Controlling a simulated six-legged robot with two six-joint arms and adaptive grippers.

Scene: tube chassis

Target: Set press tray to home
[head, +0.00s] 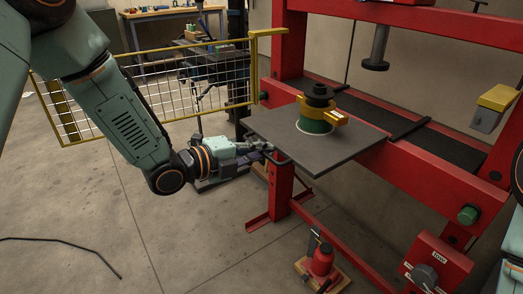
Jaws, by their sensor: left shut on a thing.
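The press tray (357,148) is a flat dark grey plate that sticks out from the front of the red press (391,171). A dark bar handle (282,161) is at its left front edge. On the tray stands a stacked part (316,126) with a green base, a yellow ring with a side lug, and a black top. My left gripper (264,149) comes in from the left and is shut on the handle. Its fingertips are small and partly hidden against the tray edge. My right gripper is out of view; only bits of that arm show at the right edge.
The press ram (377,50) hangs above, behind the tray. A yellow-framed mesh guard (160,88) stands at the left. A red control box (436,267) with a knob is at lower right. Open floor lies at left front.

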